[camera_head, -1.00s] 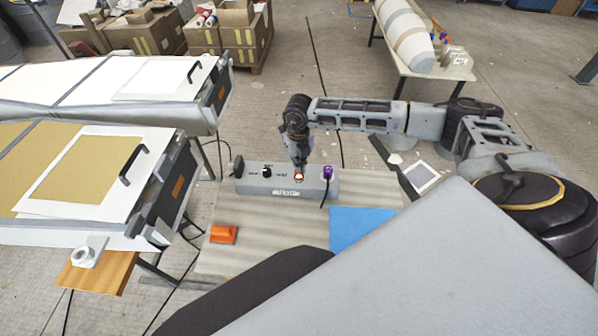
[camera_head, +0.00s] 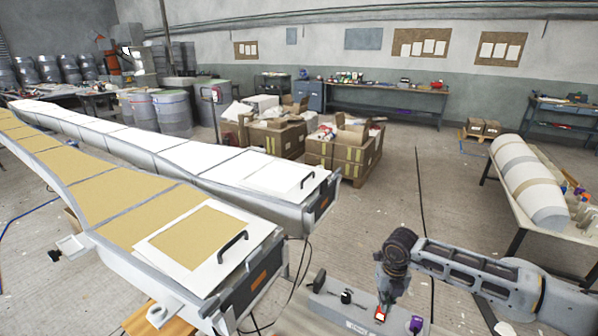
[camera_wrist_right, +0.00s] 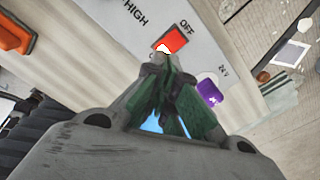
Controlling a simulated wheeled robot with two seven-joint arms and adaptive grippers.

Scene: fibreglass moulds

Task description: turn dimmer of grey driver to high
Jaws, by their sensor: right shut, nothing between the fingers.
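The grey driver (camera_head: 360,327) is a long box at the bottom edge of the head view, its lower part cut off. Its dimmer (camera_head: 346,297) is a small black knob on the top face, left of the red switch (camera_head: 380,314). My right gripper (camera_head: 384,298) points down at the red switch, apart from the dimmer. In the right wrist view the shut, empty fingertips (camera_wrist_right: 160,60) are right at the red switch (camera_wrist_right: 173,40); whether they touch cannot be told. "HIGH" and "OFF" labels show on the driver (camera_wrist_right: 110,38); the knob is out of that view. My left gripper is not in view.
A purple plug (camera_head: 416,325) sits in the driver's right end, also visible in the wrist view (camera_wrist_right: 210,92). An orange object (camera_wrist_right: 15,35) lies beside the driver. Long moulds (camera_head: 130,195) stand at left. A table with a white form (camera_head: 528,180) stands at right.

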